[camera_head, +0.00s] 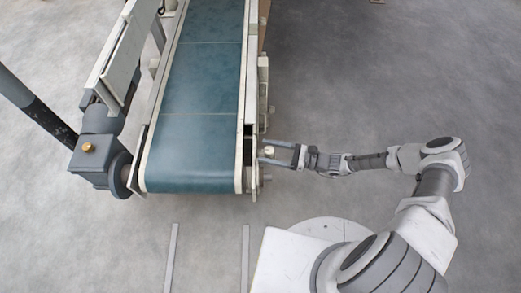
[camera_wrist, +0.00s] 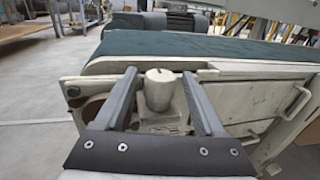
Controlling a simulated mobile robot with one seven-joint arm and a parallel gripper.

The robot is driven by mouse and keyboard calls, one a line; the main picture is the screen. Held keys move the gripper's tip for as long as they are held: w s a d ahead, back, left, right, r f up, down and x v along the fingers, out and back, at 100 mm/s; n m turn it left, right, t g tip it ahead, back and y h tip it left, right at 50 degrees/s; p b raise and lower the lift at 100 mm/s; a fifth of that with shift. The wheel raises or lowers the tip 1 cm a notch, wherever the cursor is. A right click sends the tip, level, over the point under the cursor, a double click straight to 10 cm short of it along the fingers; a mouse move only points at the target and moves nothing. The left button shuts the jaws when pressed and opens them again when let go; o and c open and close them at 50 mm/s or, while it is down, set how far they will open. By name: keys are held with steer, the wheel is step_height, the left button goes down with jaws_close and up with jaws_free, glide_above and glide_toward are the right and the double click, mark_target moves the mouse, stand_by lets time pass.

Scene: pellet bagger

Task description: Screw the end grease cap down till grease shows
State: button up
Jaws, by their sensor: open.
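The end grease cap (camera_wrist: 160,88) is a short pale cylinder at the end of the conveyor's side frame. In the head view the cap (camera_head: 270,150) shows small and pale beside the belt's near right end. My gripper (camera_head: 267,152) is open and reaches in from the right. In the wrist view the two grey fingers of my gripper (camera_wrist: 160,78) stand on either side of the cap, with gaps visible. I cannot tell whether either finger touches it. No grease can be made out. The cap's lower part meets a pale bearing housing (camera_wrist: 162,124).
The conveyor's green belt (camera_head: 200,110) runs away from me, with a pale side frame (camera_wrist: 235,92) along it. A grey gearmotor (camera_head: 98,160) with an orange plug sits on the left side. Two pale handles (camera_wrist: 300,102) stick out on the frame's right. The floor on the right is clear.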

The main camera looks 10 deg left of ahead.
steer(key=shift+a, duration=1.5)
steer(key=shift+c, duration=0.3)
jaws_close()
